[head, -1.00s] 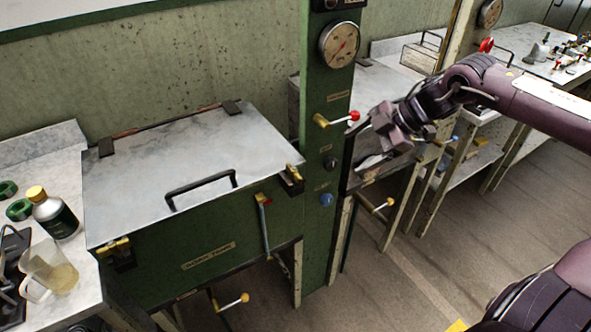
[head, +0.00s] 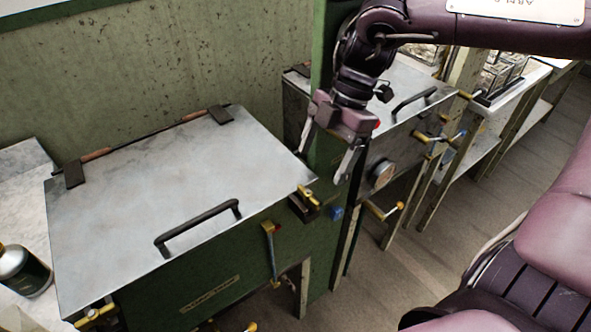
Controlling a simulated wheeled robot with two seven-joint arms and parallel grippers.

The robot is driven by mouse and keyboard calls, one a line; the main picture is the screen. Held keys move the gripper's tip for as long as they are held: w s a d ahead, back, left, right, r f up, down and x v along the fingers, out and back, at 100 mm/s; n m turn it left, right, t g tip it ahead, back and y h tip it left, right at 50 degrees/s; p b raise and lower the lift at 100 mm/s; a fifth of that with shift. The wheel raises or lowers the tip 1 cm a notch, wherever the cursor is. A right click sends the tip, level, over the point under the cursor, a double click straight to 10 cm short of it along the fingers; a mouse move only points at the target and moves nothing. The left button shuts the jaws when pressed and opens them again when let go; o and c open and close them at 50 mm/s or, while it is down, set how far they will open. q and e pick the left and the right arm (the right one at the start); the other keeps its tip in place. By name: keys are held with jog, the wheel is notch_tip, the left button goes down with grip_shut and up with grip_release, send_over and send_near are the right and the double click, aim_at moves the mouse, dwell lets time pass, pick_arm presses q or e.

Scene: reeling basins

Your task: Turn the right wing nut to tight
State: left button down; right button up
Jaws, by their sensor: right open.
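The right wing nut (head: 312,197) is brass and sits on a dark clamp at the right front corner of the near basin's metal lid (head: 150,185). The lid is down. My right gripper (head: 325,163) points down just above and behind this nut, apart from it. Its two grey fingers are spread with nothing between them. A left wing nut (head: 95,314), also brass, shows at the lid's left front corner. Its exact angle is hard to make out. My left gripper is not in view.
A black handle (head: 198,228) stands up from the lid. A green post (head: 323,235) with a blue knob (head: 336,213) rises right beside the nut. A lever with a brass end (head: 270,240) hangs on the basin front. A dark bottle (head: 22,270) stands at left.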

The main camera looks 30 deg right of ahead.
aim_at(309, 192)
jog(key=x, duration=0.6)
jog(key=shift+s+a+f+p, duration=0.15)
jog(key=shift+s+p, duration=0.1)
jog(key=shift+p, duration=0.05)
jog(key=shift+w+a+f, duration=0.1)
jog(key=shift+f, duration=0.25)
jog(key=shift+a+f, duration=0.1)
jog(key=shift+f, duration=0.15)
jog(key=c, duration=1)
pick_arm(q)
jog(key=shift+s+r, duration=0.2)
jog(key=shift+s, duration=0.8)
